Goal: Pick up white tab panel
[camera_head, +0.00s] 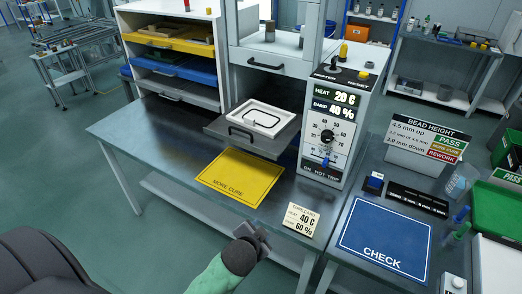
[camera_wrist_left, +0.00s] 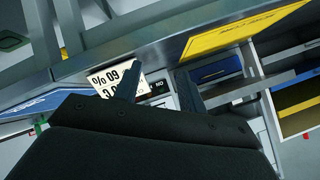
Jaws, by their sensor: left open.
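A white panel (camera_head: 263,119) with a dark looped line on its face lies in the pulled-out grey drawer (camera_head: 222,128) of the oven-like cabinet; I cannot make out a tab on it. My left gripper (camera_head: 256,238) is in front of the bench edge, low and left of the temperature card, well away from the panel. In the left wrist view its two fingers (camera_wrist_left: 158,85) stand apart with nothing between them. The white panel is not seen in that view. My right gripper is not in view.
A yellow mat (camera_head: 240,177) lies on the bench in front of the drawer. The card (camera_head: 299,221) stands at the bench's front edge. The control box (camera_head: 333,127) rises right of the drawer. A blue CHECK mat (camera_head: 384,238) lies on the right table. The bench's left part is clear.

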